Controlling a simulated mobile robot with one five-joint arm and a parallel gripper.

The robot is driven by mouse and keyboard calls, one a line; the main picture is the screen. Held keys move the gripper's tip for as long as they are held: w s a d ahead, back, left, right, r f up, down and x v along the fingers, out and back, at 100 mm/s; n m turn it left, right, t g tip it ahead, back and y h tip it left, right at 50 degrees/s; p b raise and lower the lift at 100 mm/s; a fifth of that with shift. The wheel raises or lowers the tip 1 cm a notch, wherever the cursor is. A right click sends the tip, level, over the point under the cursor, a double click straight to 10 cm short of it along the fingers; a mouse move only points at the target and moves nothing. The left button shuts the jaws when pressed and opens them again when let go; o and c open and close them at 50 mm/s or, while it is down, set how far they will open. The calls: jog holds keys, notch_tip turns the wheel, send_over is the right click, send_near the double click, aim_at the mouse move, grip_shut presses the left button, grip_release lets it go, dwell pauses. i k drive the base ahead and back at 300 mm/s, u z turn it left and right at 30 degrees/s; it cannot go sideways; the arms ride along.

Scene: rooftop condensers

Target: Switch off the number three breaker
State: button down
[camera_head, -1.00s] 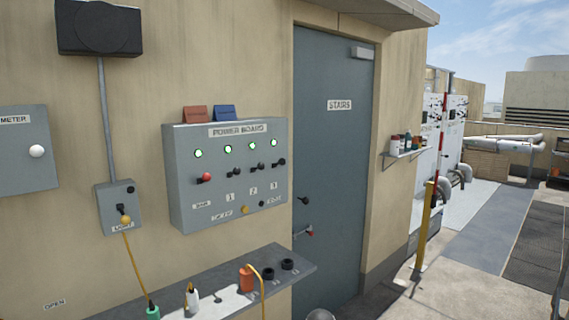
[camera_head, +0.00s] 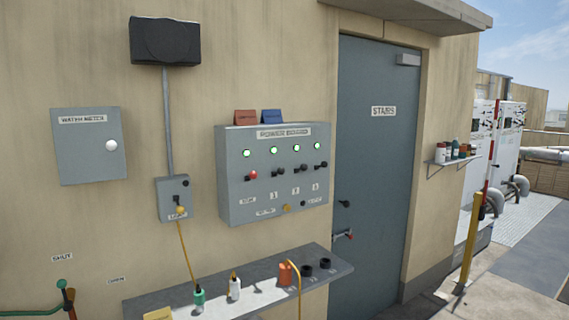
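The grey power board (camera_head: 233,200) is on the tan wall left of the door. It has a red-knobbed switch (camera_head: 252,175) at the left and three black-handled breakers in a row to its right. The number three breaker (camera_head: 321,165) is the rightmost, above the label 3 (camera_head: 315,187). Its handle sticks out; I cannot tell its exact position. The green lamp (camera_head: 317,146) above it is lit, as are the other lamps in that row. My gripper is not in view.
A grey shelf (camera_head: 330,275) juts out below the board, holding bottles, an orange container (camera_head: 286,273) and black rings. A light switch box (camera_head: 173,199) with a yellow cord is left of the board. The stairs door (camera_head: 375,150) is shut. A yellow post (camera_head: 470,245) stands at right.

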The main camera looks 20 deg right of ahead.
aim_at(325, 165)
jog(key=u, duration=5.45)
jog(key=i, duration=0.15)
jog(key=z, duration=2.35)
jog(key=k, duration=0.15)
jog(key=z, duration=0.1)
jog(key=k, duration=1.9)
jog(key=z, duration=1.5)
jog(key=i, duration=1.05)
